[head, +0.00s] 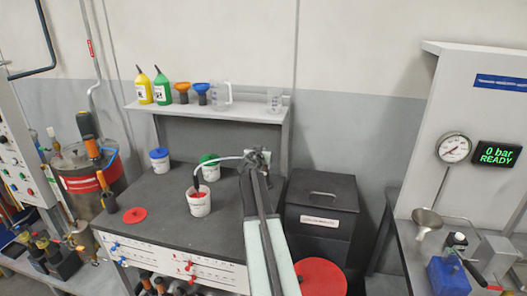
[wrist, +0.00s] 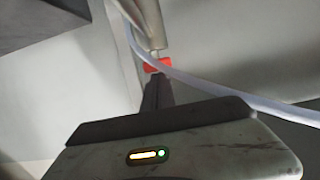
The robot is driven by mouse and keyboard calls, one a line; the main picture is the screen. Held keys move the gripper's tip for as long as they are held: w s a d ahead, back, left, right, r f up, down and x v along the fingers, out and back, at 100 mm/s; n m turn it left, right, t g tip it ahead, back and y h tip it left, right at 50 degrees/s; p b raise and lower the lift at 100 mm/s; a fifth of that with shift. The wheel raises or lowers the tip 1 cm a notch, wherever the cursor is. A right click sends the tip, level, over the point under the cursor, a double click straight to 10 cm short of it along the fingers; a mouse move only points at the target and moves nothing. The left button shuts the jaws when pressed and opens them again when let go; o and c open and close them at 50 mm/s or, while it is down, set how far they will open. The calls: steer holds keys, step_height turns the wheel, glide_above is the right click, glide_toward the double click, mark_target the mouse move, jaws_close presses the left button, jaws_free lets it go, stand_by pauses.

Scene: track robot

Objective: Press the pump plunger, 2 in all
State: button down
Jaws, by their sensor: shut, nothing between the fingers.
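My gripper (head: 258,157) is at the end of my raised arm, over the dark bench, and empty. In the wrist view its dark fingers (wrist: 156,93) are together, pointing at a red piece (wrist: 157,64) under a pale metal rod (wrist: 149,22). I cannot tell whether they touch it. The rod may be part of the pump; the plunger cannot be picked out for sure. A pale hose (head: 225,159) arcs from my gripper's area to a white bucket (head: 199,206) with red contents. The hose also crosses the wrist view (wrist: 205,88).
Lidded pots, blue (head: 159,159) and green (head: 210,167), stand behind the bucket. A shelf (head: 180,109) with bottles and funnels is above. A black bin (head: 321,210) stands right of my arm. At the right, a display (head: 497,155) reads 0 bar READY beside a gauge (head: 454,148).

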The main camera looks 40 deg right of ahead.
steer(key=s+a+r+p, duration=0.5)
steer(key=a+r, duration=0.1)
steer(key=a, duration=0.2)
steer(key=shift+a, duration=0.15)
steer(key=shift+s, duration=0.1)
stand_by(2.6)
